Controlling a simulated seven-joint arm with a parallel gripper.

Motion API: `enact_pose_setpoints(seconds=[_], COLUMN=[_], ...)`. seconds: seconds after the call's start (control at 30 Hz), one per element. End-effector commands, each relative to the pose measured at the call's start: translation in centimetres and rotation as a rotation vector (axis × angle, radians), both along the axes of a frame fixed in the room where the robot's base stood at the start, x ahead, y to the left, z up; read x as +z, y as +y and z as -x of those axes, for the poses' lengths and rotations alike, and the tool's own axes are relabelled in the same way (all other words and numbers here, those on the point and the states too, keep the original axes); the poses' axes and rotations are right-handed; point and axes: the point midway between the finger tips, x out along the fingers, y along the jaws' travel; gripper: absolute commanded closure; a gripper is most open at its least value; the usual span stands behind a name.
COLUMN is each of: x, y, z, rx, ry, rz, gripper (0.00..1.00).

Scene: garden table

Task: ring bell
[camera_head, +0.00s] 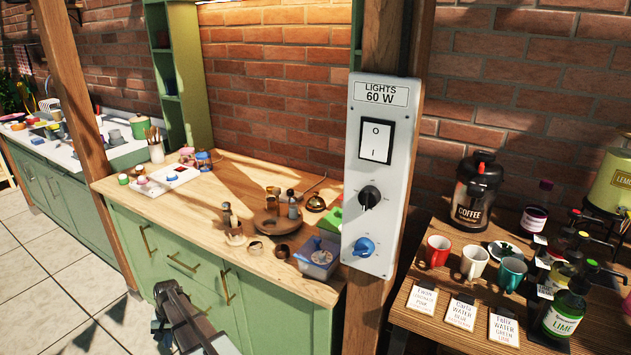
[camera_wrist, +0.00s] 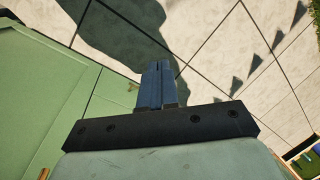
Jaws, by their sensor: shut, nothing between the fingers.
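The bell (camera_head: 316,203) appears to be a small brass dome on a dark base. It stands upright on the wooden counter top, left of the light-switch panel, in the head view. My gripper (camera_head: 160,328) is low in front of the green cabinets, well away from the bell and below the counter top. In the wrist view my gripper (camera_wrist: 157,66) shows its two blue-grey fingers together, with nothing between them. The bell does not show in the wrist view.
A post with a grey switch panel (camera_head: 380,180) rises right of the bell. Cups, a round wooden tray (camera_head: 278,222) and a clear box (camera_head: 317,257) crowd the counter near it. The counter's left front is clear. A drinks table (camera_head: 410,318) stands at right.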

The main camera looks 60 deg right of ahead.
Motion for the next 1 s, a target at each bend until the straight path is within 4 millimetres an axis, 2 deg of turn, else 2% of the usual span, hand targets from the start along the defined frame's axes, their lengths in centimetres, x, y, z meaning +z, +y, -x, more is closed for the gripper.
enact_pose_setpoints(seconds=[0.03, 0.1, 0.3, 0.6, 0.77, 0.83, 0.9, 1.0], x=[1.7, 4.1, 11.4, 23.3, 29.6, 32.4, 34.6, 35.8], y=[-1.6, -3.5, -9.0, -17.0, -21.3, -24.1, -27.6, -32.6], z=[-1.9, -3.8, -8.6, -13.4, -14.7, -14.7, -13.8, -11.0], rx=[-0.027, -0.066, -0.169, -0.308, -0.368, -0.391, -0.401, -0.39], ry=[-0.026, -0.058, -0.15, -0.28, -0.34, -0.358, -0.359, -0.322], rz=[0.0, -0.003, -0.013, -0.029, -0.031, -0.024, -0.001, 0.045], gripper=[1.0, 1.0, 1.0, 1.0, 1.0, 1.0, 1.0, 1.0])
